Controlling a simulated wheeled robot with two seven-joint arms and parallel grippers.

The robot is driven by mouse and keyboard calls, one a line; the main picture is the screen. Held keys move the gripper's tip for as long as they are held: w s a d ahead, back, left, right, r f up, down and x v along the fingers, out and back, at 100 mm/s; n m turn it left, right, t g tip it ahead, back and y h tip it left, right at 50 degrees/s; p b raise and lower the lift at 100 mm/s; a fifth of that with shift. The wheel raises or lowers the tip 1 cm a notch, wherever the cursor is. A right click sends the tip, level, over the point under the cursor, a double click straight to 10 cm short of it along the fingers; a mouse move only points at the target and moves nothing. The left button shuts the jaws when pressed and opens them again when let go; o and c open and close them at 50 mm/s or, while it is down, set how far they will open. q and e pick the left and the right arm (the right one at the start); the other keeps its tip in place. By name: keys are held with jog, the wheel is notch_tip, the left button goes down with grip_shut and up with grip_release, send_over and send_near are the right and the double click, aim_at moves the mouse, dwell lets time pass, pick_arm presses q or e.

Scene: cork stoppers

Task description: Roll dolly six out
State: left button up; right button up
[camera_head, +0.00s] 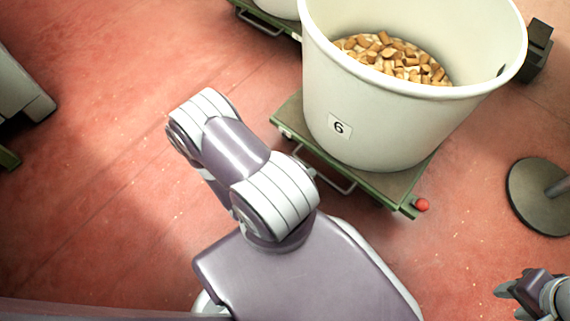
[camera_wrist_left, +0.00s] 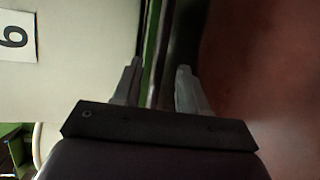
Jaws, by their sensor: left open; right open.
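Dolly six is a green platform (camera_head: 398,188) with a white bin (camera_head: 385,120) on it, labelled 6 (camera_head: 339,126) and partly filled with corks (camera_head: 395,57). A thin metal handle (camera_head: 335,181) sticks out from its near side. My left gripper is hidden under my bent arm in the head view. In the left wrist view my left gripper (camera_wrist_left: 160,82) is open, with a green strip of the dolly (camera_wrist_left: 153,45) seen between its fingers. I cannot tell whether the fingers are around the handle. My right gripper (camera_head: 508,301) is open and empty at the lower right, away from the dolly.
A red knob (camera_head: 422,205) sits at the dolly's right corner. A round dark stand base (camera_head: 542,196) is to the right. Another green dolly (camera_head: 262,22) stands behind at the top. A grey unit (camera_head: 20,90) is at far left. The red floor left of the dolly is open.

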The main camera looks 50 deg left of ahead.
pick_arm(q)
jog(key=p+v, duration=0.2)
jog(key=v, duration=0.6)
jog(key=shift+s, duration=0.35)
